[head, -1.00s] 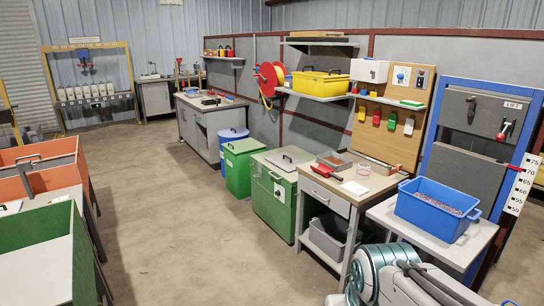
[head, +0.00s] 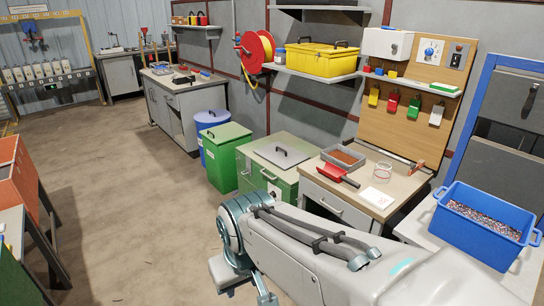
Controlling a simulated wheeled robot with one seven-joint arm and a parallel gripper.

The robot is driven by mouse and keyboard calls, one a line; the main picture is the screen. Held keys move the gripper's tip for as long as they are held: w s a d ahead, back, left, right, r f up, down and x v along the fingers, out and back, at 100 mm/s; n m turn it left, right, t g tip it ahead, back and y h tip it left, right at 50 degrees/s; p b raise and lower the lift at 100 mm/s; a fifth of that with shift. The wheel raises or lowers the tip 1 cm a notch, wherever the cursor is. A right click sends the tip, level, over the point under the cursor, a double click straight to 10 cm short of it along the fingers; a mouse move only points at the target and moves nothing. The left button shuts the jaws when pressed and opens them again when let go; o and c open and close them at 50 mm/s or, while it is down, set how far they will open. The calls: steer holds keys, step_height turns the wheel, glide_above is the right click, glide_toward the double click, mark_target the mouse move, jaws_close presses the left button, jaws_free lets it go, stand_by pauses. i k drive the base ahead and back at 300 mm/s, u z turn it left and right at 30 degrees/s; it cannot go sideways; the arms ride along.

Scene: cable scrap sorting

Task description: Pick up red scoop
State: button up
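The red scoop (head: 337,173) lies on the top of the wooden-topped workbench (head: 340,196), near its left front edge. Its dark handle points toward the right front. It lies just in front of a grey tray (head: 343,158) with reddish-brown contents. My arm reaches across the lower part of the head view, in front of the bench. Part of my arm's end shows low in the picture, left of and below the scoop and well apart from it. The fingertips are cut off or hidden, so their opening does not show.
A clear round container (head: 383,171) and a white card (head: 377,198) lie right of the scoop. A blue bin (head: 483,226) of granules stands at the right. Green cabinets (head: 281,152) stand left of the bench. The floor (head: 130,190) at left is open.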

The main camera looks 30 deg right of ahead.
mark_target(335, 173)
steer(key=z, duration=0.15)
steer(key=i, duration=1.45)
steer(key=z, duration=1.4)
steer(key=i, duration=0.85)
steer(key=z, duration=1.05)
steer(key=i, duration=0.2)
steer(key=z, duration=0.1)
